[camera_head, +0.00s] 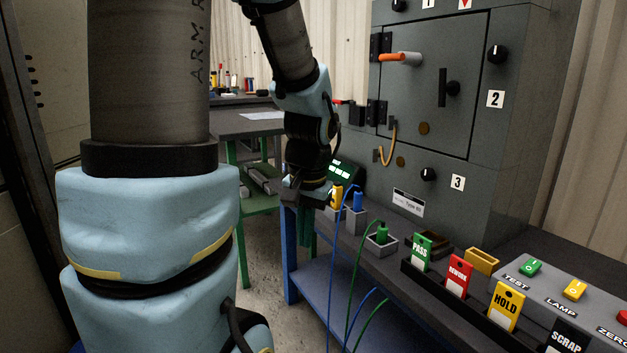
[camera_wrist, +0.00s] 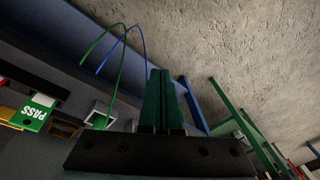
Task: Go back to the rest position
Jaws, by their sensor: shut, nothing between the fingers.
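My gripper (camera_head: 306,228) hangs at the left end of the blue bench, pointing down, just left of the yellow and blue plugs. In the wrist view its green fingers (camera_wrist: 157,100) lie side by side, shut with nothing between them. The grey enclosure (camera_head: 432,110) stands on the bench to the right, its door closed. An orange-tipped handle (camera_head: 400,58) sticks out near the door's top left. My gripper is apart from the enclosure.
A yellow plug (camera_head: 337,195), a blue plug (camera_head: 358,201) and a green plug (camera_head: 382,234) stand in grey holders with hanging cables. A PASS tag (camera_head: 422,250) and other tags stand in a rack. A green-legged table (camera_head: 240,124) is behind. Concrete floor shows left of the bench.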

